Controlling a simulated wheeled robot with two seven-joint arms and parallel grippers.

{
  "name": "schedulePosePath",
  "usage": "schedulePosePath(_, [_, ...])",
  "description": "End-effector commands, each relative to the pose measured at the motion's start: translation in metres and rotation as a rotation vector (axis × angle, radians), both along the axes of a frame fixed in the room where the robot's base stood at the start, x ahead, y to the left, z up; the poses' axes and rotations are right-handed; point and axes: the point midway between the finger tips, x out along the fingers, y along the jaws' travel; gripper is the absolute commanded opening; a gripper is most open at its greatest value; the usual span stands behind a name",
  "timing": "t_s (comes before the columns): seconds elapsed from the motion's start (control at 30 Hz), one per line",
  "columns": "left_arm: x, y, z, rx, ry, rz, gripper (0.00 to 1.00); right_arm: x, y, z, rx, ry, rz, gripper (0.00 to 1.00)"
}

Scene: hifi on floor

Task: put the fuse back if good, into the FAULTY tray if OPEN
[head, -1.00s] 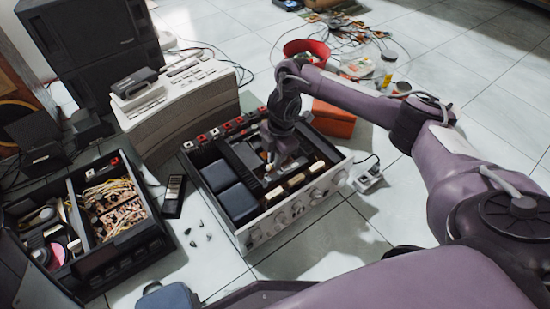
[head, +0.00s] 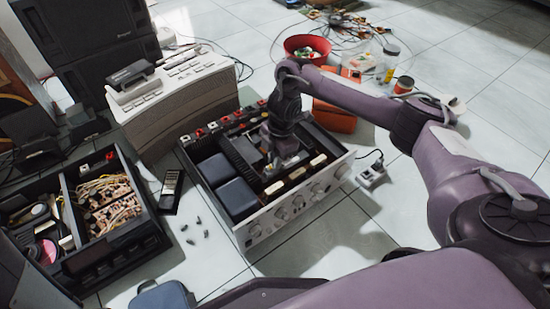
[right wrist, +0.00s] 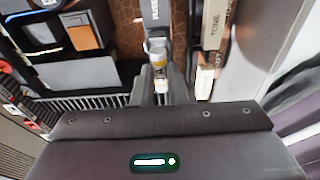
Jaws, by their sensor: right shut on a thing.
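My right gripper (head: 275,168) is down inside the open hi-fi chassis (head: 292,207), near its middle. In the right wrist view its fingers (right wrist: 159,88) are shut on a small fuse (right wrist: 159,62) with a pale, yellowish body. In the head view the fuse is too small to make out clearly. My left gripper is not in view. I cannot make out a tray marked FAULTY.
Dark blue blocks (head: 235,199) fill the chassis's left part. A black meter (head: 171,190) and several small dark pieces (head: 194,229) lie left. A small white device (head: 371,173) stands right. An orange box (head: 334,117) and red bowl (head: 297,45) stand behind. Another open unit (head: 120,255) is far left.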

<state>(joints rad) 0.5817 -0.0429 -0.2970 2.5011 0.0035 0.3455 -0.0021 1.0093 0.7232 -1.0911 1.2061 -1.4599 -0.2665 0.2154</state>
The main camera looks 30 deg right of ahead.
Motion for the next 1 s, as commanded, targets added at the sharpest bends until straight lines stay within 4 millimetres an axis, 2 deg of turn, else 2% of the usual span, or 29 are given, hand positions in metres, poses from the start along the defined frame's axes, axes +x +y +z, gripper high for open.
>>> schedulePosePath(0.5, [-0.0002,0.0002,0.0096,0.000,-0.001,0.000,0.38,-0.0005,-0.0005,0.0004,0.000,0.001,0.000,0.00])
schedulePosePath(1.0, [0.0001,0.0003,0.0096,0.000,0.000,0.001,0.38,-0.0002,-0.0007,-0.0003,0.000,0.000,0.000,0.00])
